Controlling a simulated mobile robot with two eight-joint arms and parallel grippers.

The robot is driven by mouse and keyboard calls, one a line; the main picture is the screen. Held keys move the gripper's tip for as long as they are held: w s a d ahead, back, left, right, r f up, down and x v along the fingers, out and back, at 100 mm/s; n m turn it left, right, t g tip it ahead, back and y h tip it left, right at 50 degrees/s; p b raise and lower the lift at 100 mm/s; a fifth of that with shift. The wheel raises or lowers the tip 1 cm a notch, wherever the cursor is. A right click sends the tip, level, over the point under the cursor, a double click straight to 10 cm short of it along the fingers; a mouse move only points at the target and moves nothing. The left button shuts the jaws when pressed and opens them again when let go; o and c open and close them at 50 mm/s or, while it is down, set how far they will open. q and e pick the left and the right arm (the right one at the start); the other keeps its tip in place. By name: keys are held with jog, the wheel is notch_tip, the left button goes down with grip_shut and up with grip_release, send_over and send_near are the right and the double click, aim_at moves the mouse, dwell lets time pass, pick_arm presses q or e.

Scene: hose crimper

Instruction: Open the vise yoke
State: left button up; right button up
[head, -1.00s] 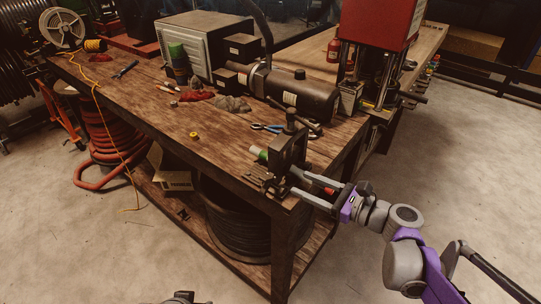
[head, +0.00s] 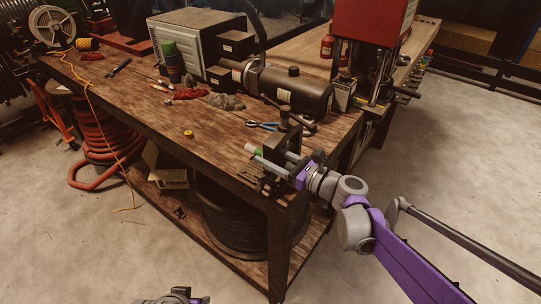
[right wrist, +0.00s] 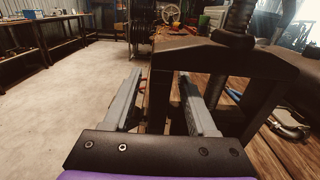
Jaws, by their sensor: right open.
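The vise, with its dark upright yoke (head: 284,140), stands on the near right corner of the wooden workbench. In the right wrist view the yoke (right wrist: 215,58) is a dark frame with two legs and a threaded screw on top. My right gripper (head: 275,160) is at the vise and open. In the right wrist view its two fingers (right wrist: 162,77) lie on either side of the yoke's left leg, with gaps that I cannot judge. The yoke looks upright. A grey and purple part of my left arm shows at the bottom edge of the head view; its jaws cannot be made out.
Blue-handled pliers (head: 262,125), a yellow roll (head: 189,134) and a dark cylindrical machine (head: 290,88) are on the workbench (head: 150,110). A red press (head: 372,35) stands behind. The floor at right is clear.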

grip_shut()
dwell(0.3)
dwell(1.1)
